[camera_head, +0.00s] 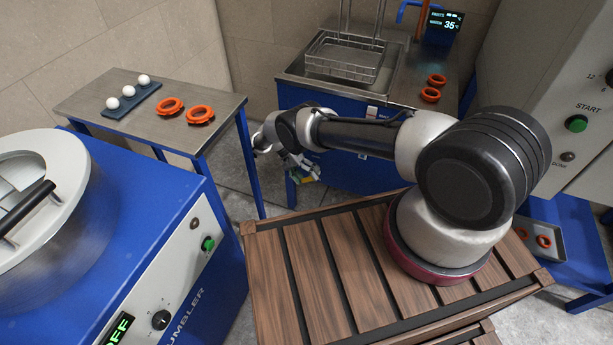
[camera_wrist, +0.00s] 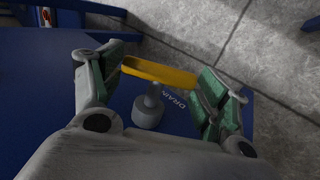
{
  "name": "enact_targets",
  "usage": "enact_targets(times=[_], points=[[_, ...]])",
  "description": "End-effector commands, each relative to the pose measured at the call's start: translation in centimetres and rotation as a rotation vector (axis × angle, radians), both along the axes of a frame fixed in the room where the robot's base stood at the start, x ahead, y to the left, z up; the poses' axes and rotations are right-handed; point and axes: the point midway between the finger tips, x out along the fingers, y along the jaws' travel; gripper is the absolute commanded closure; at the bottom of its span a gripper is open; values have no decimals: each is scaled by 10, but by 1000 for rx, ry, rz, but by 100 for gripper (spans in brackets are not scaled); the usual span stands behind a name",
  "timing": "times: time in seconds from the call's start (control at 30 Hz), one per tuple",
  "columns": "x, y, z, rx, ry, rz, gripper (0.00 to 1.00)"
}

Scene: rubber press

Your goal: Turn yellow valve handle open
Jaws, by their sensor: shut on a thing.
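The yellow valve handle (camera_wrist: 160,72) is a flat bar on a grey round stem (camera_wrist: 148,108), beside the word DRAIN on a blue surface in the wrist view. My gripper (camera_wrist: 164,76) has its two green-padded fingers at the bar's two ends, shut on it lengthwise. The fingers stand wide apart because the bar spans between them. In the head view my gripper (camera_head: 302,170) is low beside the blue sink cabinet (camera_head: 340,150). Only a small yellow bit of the handle (camera_head: 307,180) shows there; the rest is hidden by the gripper.
A side table (camera_head: 222,103) with orange rings (camera_head: 170,105) and white balls stands at left. The sink holds a wire basket (camera_head: 345,58). A blue tumbler machine (camera_head: 130,215) is in the left foreground. Grey floor (camera_wrist: 270,50) is open beside the drain.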

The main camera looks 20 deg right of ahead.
Motion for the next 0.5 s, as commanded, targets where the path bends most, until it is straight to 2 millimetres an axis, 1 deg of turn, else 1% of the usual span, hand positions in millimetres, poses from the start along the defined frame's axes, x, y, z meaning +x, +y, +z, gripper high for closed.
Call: enact_targets(times=[0.27,0.3,0.37,0.4,0.5], points=[[-1,0,-1,1,1,2,49],[-1,0,-1,1,1,2,18],[-1,0,-1,1,1,2,7],[0,0,-1,2,0,2,4],[0,0,0,0,0,1,4]])
